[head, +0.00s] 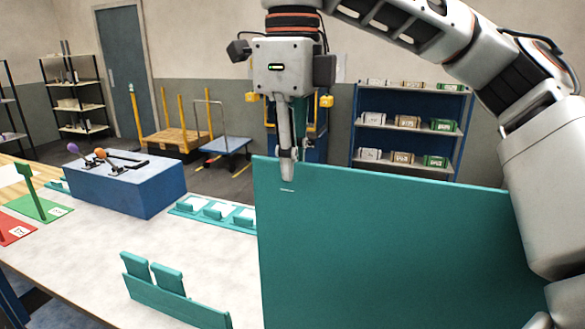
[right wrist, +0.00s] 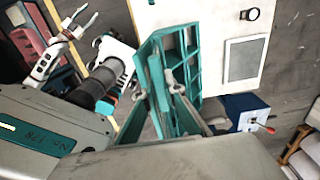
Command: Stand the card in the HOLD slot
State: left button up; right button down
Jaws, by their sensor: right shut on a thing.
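My right gripper (head: 287,168) points down at the upper left corner of a large upright teal panel (head: 390,250). Its near finger overlaps the panel's top edge. It is shut on a thin thing, which I take for the card; the fingers mostly hide it. A short pale mark shows on the panel just under the fingertip. In the right wrist view the closed fingers (right wrist: 178,84) are beside a teal frame with several compartments (right wrist: 188,62). I cannot read a HOLD label. My left gripper (right wrist: 75,32) shows at the upper left of the wrist view, its jaws apart.
A blue block (head: 125,187) with levers stands on the pale table (head: 90,255). Teal trays (head: 213,213), a two-tabbed teal holder (head: 170,300), and green (head: 40,207) and red (head: 14,229) stands are also there. Shelves and carts stand beyond.

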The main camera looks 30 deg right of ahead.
aim_at(292, 204)
jog(key=shift+f, duration=0.2)
jog(key=shift+f, duration=0.35)
jog(key=shift+f+b, duration=0.2)
jog(key=shift+b, duration=0.15)
jog(key=shift+f, duration=0.3)
jog(key=shift+f, duration=0.2)
